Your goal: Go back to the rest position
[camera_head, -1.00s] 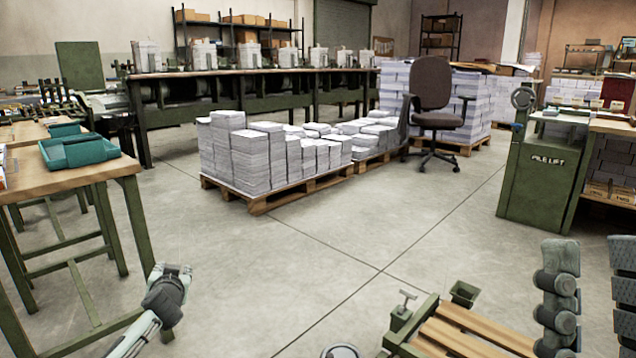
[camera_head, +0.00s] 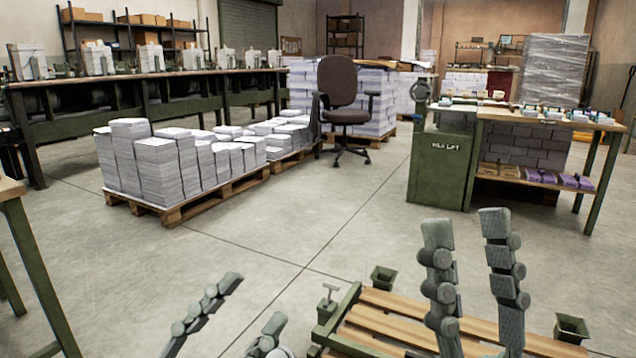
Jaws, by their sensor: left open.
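My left gripper (camera_head: 260,300) is low in the picture, left of centre, with its grey jointed fingers spread. It is open and nothing shows between the fingers. My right gripper (camera_head: 465,220) is low and right of centre. Its two grey jointed fingers point up, well apart, with nothing between them. The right gripper's fingers show in front of a slatted wooden platform (camera_head: 385,304). The lower parts of both grippers are cut off by the bottom edge.
Paper stacks (camera_head: 155,165) stand on a wooden pallet (camera_head: 185,210) at left centre. An office chair (camera_head: 340,95) stands behind. A green lift cabinet (camera_head: 438,170) adjoins a loaded workbench (camera_head: 550,123) on the right. A table corner (camera_head: 10,190) juts in at left. The middle floor is clear.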

